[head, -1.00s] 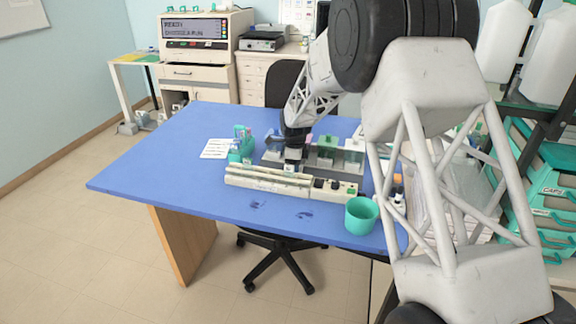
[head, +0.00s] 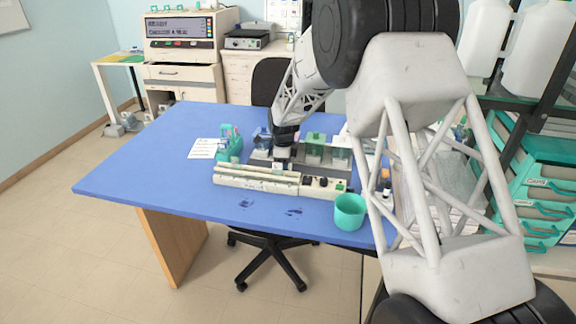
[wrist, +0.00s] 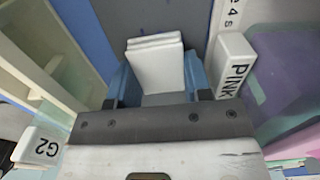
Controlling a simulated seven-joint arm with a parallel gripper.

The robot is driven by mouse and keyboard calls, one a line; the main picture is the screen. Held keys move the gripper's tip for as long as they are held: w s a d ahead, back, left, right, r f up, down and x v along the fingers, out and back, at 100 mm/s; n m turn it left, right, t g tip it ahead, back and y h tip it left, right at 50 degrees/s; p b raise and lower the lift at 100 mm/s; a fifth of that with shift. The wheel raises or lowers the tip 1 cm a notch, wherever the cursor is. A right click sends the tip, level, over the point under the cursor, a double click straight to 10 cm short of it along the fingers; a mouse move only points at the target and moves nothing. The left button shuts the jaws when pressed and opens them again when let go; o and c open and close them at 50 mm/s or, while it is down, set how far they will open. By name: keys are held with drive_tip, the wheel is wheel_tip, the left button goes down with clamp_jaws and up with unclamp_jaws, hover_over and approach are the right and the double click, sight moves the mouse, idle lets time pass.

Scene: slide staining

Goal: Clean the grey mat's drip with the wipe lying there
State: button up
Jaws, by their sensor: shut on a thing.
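My gripper (wrist: 157,82) is shut on a folded white wipe (wrist: 156,62), with its blue fingers on either side of it. In the head view my gripper (head: 284,150) is down among the staining racks, behind the long cream device. A grey surface, apparently the grey mat (wrist: 150,12), lies beyond the wipe in the wrist view. I cannot tell whether the wipe touches it.
A white block marked PINK (wrist: 234,65) stands close on the right, and one marked G2 (wrist: 40,146) on the left. The cream device (head: 257,179), a teal cup (head: 350,212) and a teal rack (head: 228,145) stand around. The blue table's (head: 130,175) left side is clear.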

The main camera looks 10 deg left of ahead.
sight(270, 167)
drive_tip(key=shift+a, duration=0.55)
drive_tip(key=shift+a+r, duration=0.2)
drive_tip(key=shift+a, duration=0.1)
drive_tip(key=shift+a+f, duration=0.15)
drive_tip(key=shift+a, duration=0.3)
drive_tip(key=shift+a+r, duration=0.25)
drive_tip(key=shift+a, duration=0.45)
drive_tip(key=shift+a+f, duration=0.2)
drive_tip(key=shift+a, duration=0.2)
drive_tip(key=shift+a+r, duration=0.2)
drive_tip(key=shift+a, duration=0.1)
wheel_tip(270, 167, up, 8)
drive_tip(key=shift+d+f, duration=0.2)
drive_tip(key=shift+f, duration=0.1)
